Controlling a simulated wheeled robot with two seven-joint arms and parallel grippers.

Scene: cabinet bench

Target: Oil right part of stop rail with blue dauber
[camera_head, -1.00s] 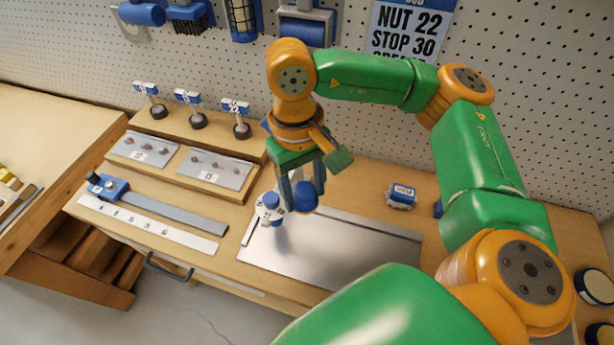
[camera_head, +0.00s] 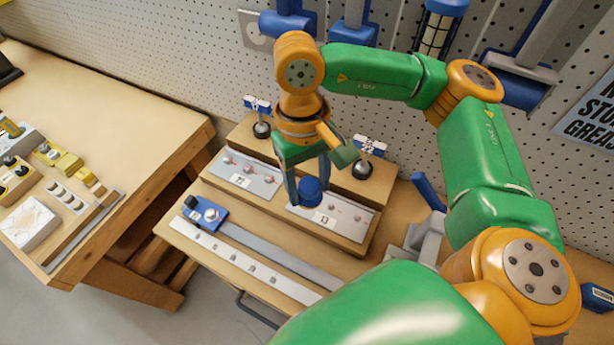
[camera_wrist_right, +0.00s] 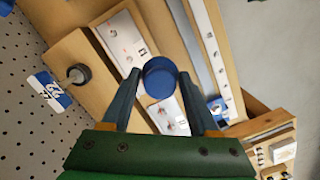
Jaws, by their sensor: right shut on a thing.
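My right gripper (camera_head: 308,188) is shut on the blue dauber (camera_head: 311,191). Only the dauber's round blue top shows between the fingers; its lower end is hidden. In the right wrist view the dauber (camera_wrist_right: 160,77) sits between the two fingertips (camera_wrist_right: 160,82). In the head view it appears in front of the right-hand grey plate, raised above the bench. The likely stop rail, a long grey bar (camera_head: 275,253) with a blue block (camera_head: 206,213) at its left end, lies nearer the front edge. My forearm covers the area by its right end. My left gripper is not in view.
Two grey plates (camera_head: 243,174) lie on a wooden step. Labelled stands (camera_head: 262,129) rise behind them. A pale strip (camera_head: 236,258) lies in front of the bar. A grey fixture (camera_head: 428,238) stands right of the step. A side bench (camera_head: 120,130) is at left.

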